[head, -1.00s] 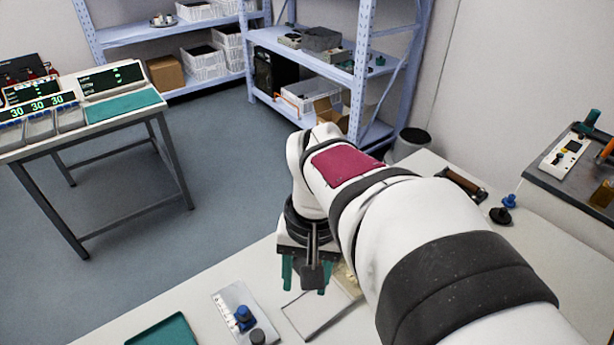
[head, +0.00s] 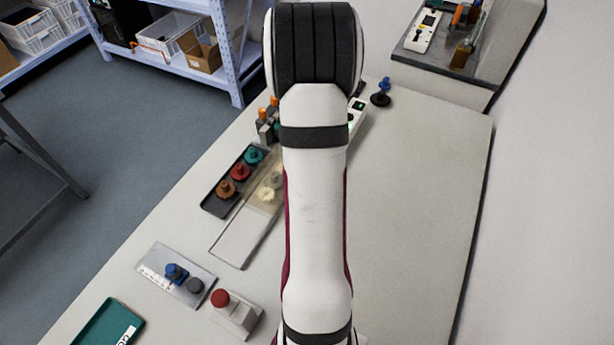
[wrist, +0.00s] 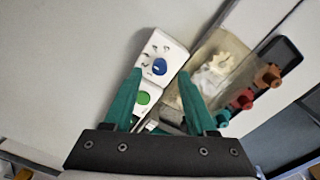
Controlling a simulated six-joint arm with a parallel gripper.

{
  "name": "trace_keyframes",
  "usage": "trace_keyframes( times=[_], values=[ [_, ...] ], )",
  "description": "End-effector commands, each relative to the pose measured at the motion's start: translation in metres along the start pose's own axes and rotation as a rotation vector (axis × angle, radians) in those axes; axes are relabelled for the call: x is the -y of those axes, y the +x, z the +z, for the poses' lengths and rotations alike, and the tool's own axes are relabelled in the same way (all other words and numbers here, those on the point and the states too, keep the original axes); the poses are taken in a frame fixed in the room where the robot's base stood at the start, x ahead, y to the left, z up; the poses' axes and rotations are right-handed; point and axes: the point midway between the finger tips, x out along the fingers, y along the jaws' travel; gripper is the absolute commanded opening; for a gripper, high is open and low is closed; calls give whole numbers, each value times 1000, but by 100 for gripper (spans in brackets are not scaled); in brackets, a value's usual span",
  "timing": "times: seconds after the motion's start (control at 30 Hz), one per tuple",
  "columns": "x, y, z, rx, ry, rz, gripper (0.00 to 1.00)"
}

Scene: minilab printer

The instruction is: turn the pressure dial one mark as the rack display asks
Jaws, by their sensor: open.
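In the wrist view a white panel carries a blue dial (wrist: 159,67) with small dark marks around it. A green spot (wrist: 142,98) sits below the dial on the same panel. My gripper (wrist: 159,74) is open, with its teal fingers on either side of the dial in the picture. I cannot tell how far the fingertips are above it, and nothing is held. In the head view my arm hides the gripper and most of the white panel (head: 356,110), whose edge shows at the arm's right. The rack display is not visible now.
A black tray (head: 209,207) with orange, red and teal knobs lies beside a clear-topped box (head: 238,240). A plate with a blue knob (head: 174,272) and a red-button box (head: 236,315) stand nearer. A blue-topped black piece (head: 381,92) is at the back. The bench's right is clear.

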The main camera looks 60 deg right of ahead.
Motion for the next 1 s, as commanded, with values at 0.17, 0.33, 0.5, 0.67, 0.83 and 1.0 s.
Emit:
trace_keyframes(
  times=[0.17, 0.33, 0.5, 0.67, 0.83, 1.0],
  values=[
    [0, 24, 0, 1, 1, 0, 57],
    [0, 29, 0, -2, 1, -1, 57],
    [0, 29, 0, -2, 1, -1, 57],
    [0, 28, 0, -1, 0, 0, 30],
    [0, 28, 0, -1, 1, -1, 0],
    [0, 28, 0, -1, 1, -1, 0]
  ],
)
